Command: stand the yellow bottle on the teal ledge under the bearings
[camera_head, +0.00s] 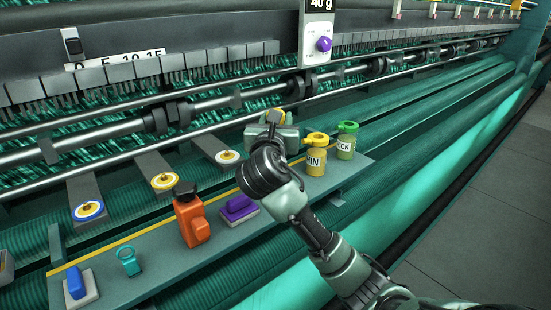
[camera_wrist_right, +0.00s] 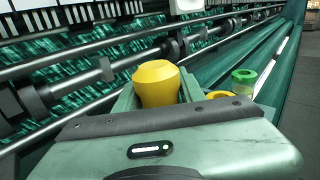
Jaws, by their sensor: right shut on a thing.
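My right gripper (camera_head: 272,131) is shut on a yellow bottle (camera_wrist_right: 157,82), which stands between its fingers in the right wrist view. The gripper is over the back of the machine-side shelf, in front of the lower rod. Black bearings (camera_head: 168,117) sit on the rods behind it. A long teal ledge (camera_head: 420,104) runs below the rods. I cannot tell whether the bottle touches anything. My left gripper is not in view.
A grey-green shelf (camera_head: 145,285) holds an orange bottle (camera_head: 190,222), a purple block (camera_head: 239,207), a blue item (camera_head: 75,282), a yellow-lidded jar (camera_head: 316,158) and a green-lidded jar (camera_head: 346,143). Round discs (camera_head: 164,181) lie on brackets behind. The teal ledge is clear at right.

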